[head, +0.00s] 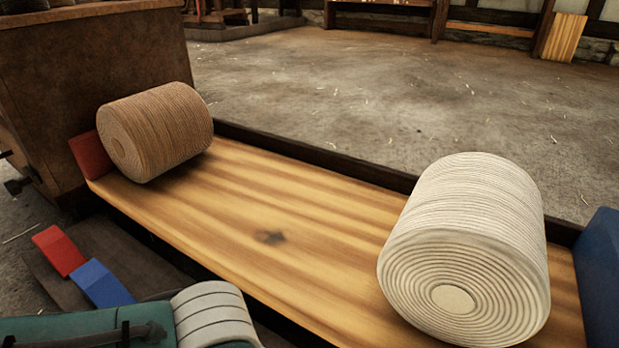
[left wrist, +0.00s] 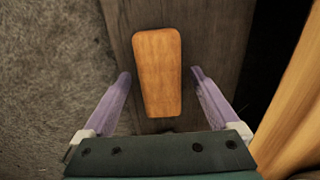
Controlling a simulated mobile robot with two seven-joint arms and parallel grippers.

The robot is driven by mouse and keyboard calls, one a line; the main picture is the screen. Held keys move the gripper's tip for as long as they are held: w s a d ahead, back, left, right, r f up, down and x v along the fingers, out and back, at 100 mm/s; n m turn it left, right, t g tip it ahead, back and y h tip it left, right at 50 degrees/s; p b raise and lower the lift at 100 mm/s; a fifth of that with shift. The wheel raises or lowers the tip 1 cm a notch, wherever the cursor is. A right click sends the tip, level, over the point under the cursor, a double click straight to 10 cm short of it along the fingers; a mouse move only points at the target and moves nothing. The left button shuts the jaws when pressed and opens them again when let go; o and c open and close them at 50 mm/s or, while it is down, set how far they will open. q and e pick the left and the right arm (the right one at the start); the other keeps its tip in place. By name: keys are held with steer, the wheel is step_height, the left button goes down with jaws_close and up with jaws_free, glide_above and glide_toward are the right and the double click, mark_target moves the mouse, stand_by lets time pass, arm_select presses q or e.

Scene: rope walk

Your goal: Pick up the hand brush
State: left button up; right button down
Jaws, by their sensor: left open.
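An orange-brown wooden piece with rounded corners, which looks like the back of the hand brush (left wrist: 156,50), lies on a dark wooden board (left wrist: 215,45) in the left wrist view. Any bristles are hidden beneath it. My left gripper (left wrist: 161,74) is open, with one purple finger to each side of the brush's near half. Gaps show between the fingers and the brush. I cannot make out the brush in the head view, where my green and white left arm covers the lower left corner. My right gripper is in neither view.
A sloping plank bed (head: 275,215) holds a brown rope coil (head: 160,130) and a large white rope coil (head: 470,245). A red block (head: 58,250) and a blue block (head: 102,284) sit on the dark board at lower left. A blue end piece (head: 600,275) stands at right.

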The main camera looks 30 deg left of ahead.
arm_select(q)
steer(key=shift+f, duration=0.2)
jaws_close()
stand_by(0.6)
